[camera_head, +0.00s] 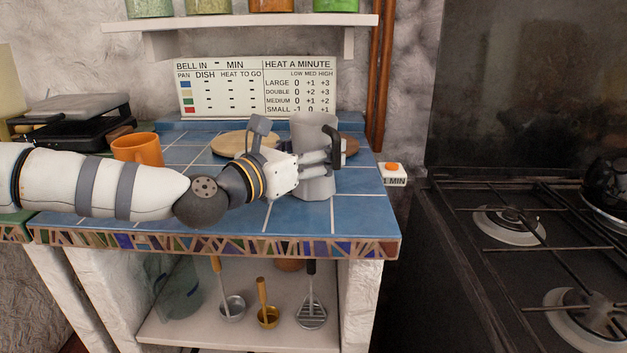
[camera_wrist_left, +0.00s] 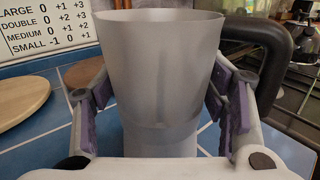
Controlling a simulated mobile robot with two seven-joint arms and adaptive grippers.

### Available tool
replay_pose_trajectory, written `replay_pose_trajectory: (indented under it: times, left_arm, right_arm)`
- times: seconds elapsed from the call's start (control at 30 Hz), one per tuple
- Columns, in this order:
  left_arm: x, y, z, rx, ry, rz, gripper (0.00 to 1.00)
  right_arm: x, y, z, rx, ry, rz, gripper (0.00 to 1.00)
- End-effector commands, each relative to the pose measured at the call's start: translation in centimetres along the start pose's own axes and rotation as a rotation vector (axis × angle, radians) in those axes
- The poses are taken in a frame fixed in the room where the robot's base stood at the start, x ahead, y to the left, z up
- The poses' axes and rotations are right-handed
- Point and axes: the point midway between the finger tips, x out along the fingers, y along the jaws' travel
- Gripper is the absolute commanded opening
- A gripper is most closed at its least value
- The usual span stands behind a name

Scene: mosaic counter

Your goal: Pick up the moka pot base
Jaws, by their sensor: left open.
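The moka pot base (camera_head: 313,127) is a grey, open-topped metal vessel standing upright on the blue tiled counter. In the left wrist view the moka pot base (camera_wrist_left: 158,70) fills the middle, with its rim at the top and a narrower waist below. My left gripper (camera_head: 325,158) reaches in from the left and partly hides it. The gripper's purple-padded fingers (camera_wrist_left: 160,108) are open, one on each side of the vessel. I cannot tell whether the pads touch it. My right gripper is not in view.
A round wooden board (camera_head: 232,143) lies behind the gripper. An orange mug (camera_head: 138,149) stands left, behind my arm. A menu sign (camera_head: 257,88) stands at the back wall. The counter's tiled front edge (camera_head: 215,246) is close. A stove (camera_head: 520,240) is at right.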

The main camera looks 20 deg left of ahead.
Motion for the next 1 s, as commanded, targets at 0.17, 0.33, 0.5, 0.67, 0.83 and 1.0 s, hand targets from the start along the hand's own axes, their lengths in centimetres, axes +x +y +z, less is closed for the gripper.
replay_pose_trajectory:
  times: [0.17,0.33,0.5,0.67,0.83,1.0]
  left_arm:
    - [0.0,0.0,0.0,0.000,0.000,0.000,0.44]
    - [-0.1,0.0,0.0,0.000,0.000,0.000,0.05]
    - [0.0,0.0,0.2,0.001,-0.003,0.001,0.01]
    - [-0.1,0.0,0.5,0.002,-0.004,0.001,0.01]
    - [-0.1,0.0,2.4,0.004,-0.008,0.002,0.01]
    - [-0.6,-0.8,4.7,0.002,-0.010,-0.002,0.01]
  right_arm:
    - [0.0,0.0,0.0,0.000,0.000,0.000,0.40]
    - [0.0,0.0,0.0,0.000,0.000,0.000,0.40]
    - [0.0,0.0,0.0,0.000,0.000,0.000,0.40]
    - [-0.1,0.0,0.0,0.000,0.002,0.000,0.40]
    - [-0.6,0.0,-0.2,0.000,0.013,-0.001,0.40]
    - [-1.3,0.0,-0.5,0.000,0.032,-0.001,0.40]
